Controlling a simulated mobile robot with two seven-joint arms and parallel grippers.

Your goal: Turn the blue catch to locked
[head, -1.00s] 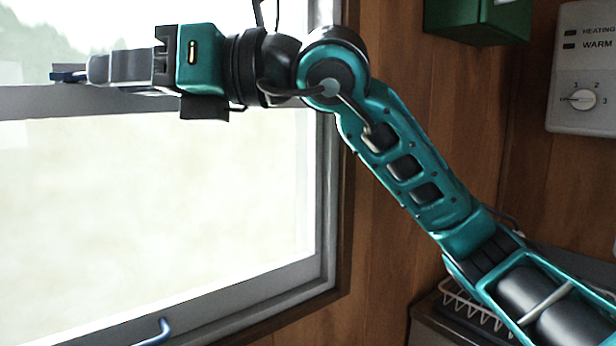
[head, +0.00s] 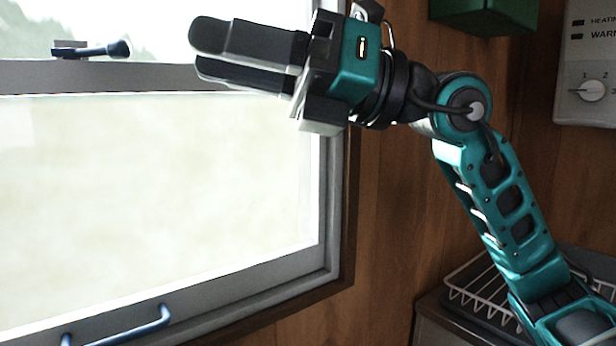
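The blue catch (head: 92,50) sits on the window's grey middle rail at the upper left of the head view. Its dark blue lever lies nearly level along the rail, with a thicker, rounded end on the right. My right gripper (head: 198,52) is to the right of the catch, clear of it in the picture, with its fingers pointing left. The two dark fingers overlap in the view with a narrow gap between them; they look apart, and nothing shows between them. The catch's markings cannot be read. My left gripper is out of view.
The window's lower pane (head: 160,190) fills the left, with a blue pull handle (head: 130,328) at its bottom. Wood panelling is behind my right arm. A heating control box (head: 588,60), a green box (head: 484,14) and a wire rack (head: 480,290) are on the right.

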